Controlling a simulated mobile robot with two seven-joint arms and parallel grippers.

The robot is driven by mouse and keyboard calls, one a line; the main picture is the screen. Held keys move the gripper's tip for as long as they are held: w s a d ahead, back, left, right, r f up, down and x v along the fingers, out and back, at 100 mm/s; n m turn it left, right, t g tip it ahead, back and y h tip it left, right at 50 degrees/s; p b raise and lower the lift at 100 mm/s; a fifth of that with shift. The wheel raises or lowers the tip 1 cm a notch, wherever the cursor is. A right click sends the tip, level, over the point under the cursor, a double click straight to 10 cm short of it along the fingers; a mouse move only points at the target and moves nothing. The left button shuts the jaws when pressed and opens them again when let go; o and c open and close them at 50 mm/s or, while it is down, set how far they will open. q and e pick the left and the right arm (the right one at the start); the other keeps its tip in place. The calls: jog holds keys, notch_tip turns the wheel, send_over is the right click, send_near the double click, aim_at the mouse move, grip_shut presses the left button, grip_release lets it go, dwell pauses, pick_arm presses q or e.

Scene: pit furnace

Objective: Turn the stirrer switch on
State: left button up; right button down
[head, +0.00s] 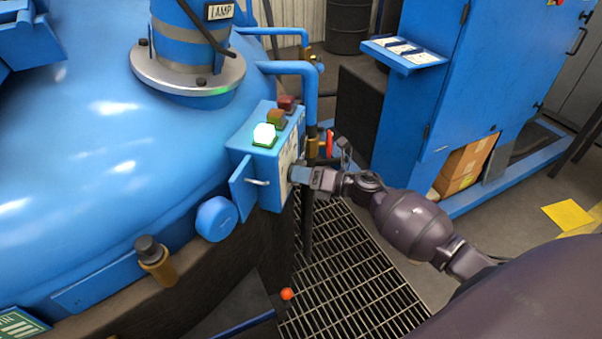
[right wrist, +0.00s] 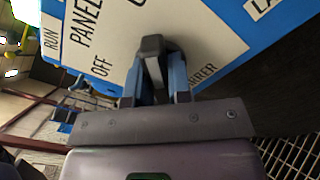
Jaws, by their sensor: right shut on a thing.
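The control box (head: 257,160) is blue and stands at the edge of the big blue furnace. Its pale label plate (right wrist: 115,40) faces my right arm. In the right wrist view the plate reads PANEL and OFF, and a partly hidden word ends in "RER". The stirrer switch (right wrist: 152,46) is a dark lever at that word. My right gripper (head: 297,174) is at the plate; in the right wrist view its blue fingers (right wrist: 163,78) are shut on the lever, one on each side. Which position the switch is in I cannot tell. My left gripper is not in view.
A lit green lamp (head: 264,135), a dim amber lamp (head: 277,117) and a red lamp (head: 287,102) sit on the box top. Blue pipes (head: 309,90) and a red-handled valve (head: 329,143) stand close behind. Metal grating (head: 345,275) lies below. A blue cabinet (head: 480,80) stands at right.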

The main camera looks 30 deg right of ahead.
dwell(0.3)
jog(key=c, duration=1)
grip_release()
jog(key=shift+c, duration=0.2)
jog(key=v, duration=1)
jog(key=shift+s+d, duration=0.3)
